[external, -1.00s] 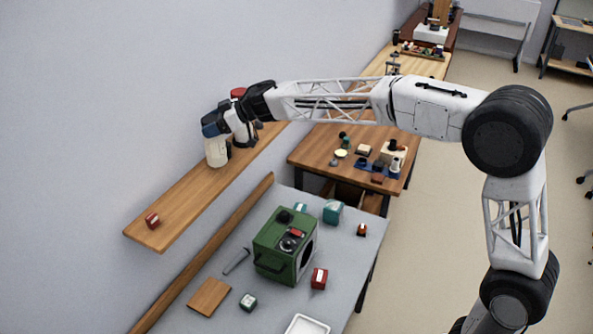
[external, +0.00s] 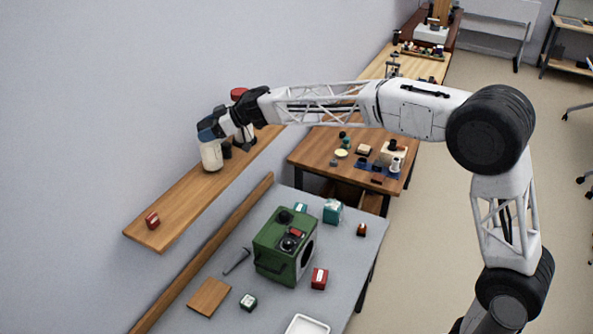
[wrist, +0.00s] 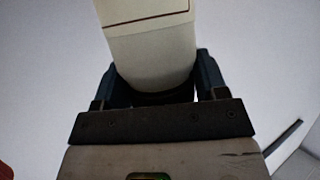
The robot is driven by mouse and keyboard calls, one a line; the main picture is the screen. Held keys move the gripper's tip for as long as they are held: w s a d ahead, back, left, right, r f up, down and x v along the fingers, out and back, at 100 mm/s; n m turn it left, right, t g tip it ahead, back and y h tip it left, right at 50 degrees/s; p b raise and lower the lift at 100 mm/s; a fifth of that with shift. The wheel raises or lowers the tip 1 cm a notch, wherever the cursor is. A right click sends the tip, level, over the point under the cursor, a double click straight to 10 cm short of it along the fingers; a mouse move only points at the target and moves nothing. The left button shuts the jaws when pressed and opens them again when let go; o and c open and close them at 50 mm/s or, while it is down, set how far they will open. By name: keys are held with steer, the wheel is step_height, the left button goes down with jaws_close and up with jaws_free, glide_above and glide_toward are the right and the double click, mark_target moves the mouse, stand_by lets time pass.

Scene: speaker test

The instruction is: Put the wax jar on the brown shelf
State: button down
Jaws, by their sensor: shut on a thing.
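The wax jar (external: 211,156) is a cream-white cylinder at the far part of the brown shelf (external: 178,206) in the external view. My gripper (external: 210,134) is shut on its upper end from above. The jar looks upright, with its lower end at the shelf; I cannot tell whether it touches the wood. In the wrist view the pale jar (wrist: 150,50) sits between the two dark fingers of my gripper (wrist: 153,85). The far end of the jar is cut off by the top of that frame.
A small red block (external: 152,220) sits at the near end of the shelf. A red-topped thing (external: 238,94) stands behind my gripper. Below are a grey table (external: 340,260) with a green speaker (external: 284,248) and several small blocks. The shelf's middle is clear.

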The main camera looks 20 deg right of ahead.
steer(key=shift+f, duration=0.7)
steer(key=shift+c, duration=0.8)
jaws_free()
steer(key=shift+r, duration=0.15)
steer(key=v, duration=1.2)
